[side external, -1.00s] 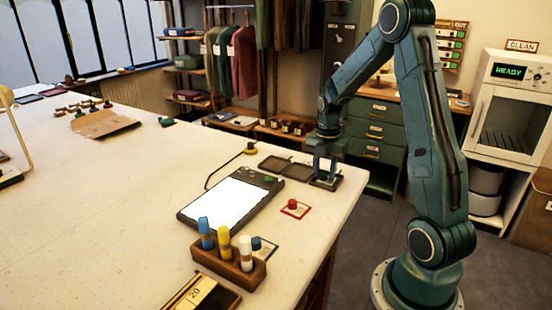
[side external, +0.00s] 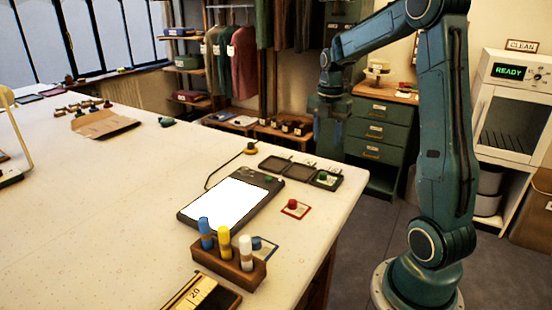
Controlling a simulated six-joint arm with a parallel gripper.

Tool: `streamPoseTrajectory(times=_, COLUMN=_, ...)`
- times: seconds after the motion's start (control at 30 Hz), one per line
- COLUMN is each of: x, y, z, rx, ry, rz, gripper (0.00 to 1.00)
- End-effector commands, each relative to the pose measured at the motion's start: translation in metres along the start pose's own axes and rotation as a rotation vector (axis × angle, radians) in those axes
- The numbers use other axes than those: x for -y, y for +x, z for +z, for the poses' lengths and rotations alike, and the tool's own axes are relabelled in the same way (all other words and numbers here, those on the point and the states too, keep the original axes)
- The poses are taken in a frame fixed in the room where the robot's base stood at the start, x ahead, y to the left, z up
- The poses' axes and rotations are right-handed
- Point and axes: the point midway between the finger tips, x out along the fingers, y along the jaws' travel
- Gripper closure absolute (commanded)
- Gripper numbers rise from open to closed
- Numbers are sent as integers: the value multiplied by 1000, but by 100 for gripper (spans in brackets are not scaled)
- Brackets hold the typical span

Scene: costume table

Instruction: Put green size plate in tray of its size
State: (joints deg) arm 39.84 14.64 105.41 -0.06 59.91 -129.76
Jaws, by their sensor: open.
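The small green size plate (side external: 323,176), seen as a green knob-like piece, sits in the rightmost of three dark shallow trays (side external: 333,184) near the right edge of the table. The middle tray (side external: 299,171) and the left tray (side external: 274,163) look empty. My gripper (side external: 329,143) is open and empty, raised above and behind the green piece and clear of it. The size markings on the small labels behind the trays are too small to read.
A tablet-like device with a bright white screen (side external: 226,203) lies left of the trays. A red piece (side external: 293,203) rests on a card in front of them. A wooden holder (side external: 228,266) with blue, yellow and white sticks and a blue piece (side external: 257,243) stand nearer.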

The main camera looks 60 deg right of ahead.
Motion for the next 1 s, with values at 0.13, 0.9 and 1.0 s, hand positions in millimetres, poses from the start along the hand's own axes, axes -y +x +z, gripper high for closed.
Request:
streamPoseTrajectory(times=0.13, x=0, y=-9, z=0, rx=1, ry=0, rz=1, gripper=56)
streamPoseTrajectory(times=0.9, x=0, y=-15, z=-8, rx=6, ry=27, rz=8, gripper=56)
streamPoseTrajectory(times=1.0, x=0, y=-21, z=-18, rx=15, ry=71, rz=21, gripper=56)
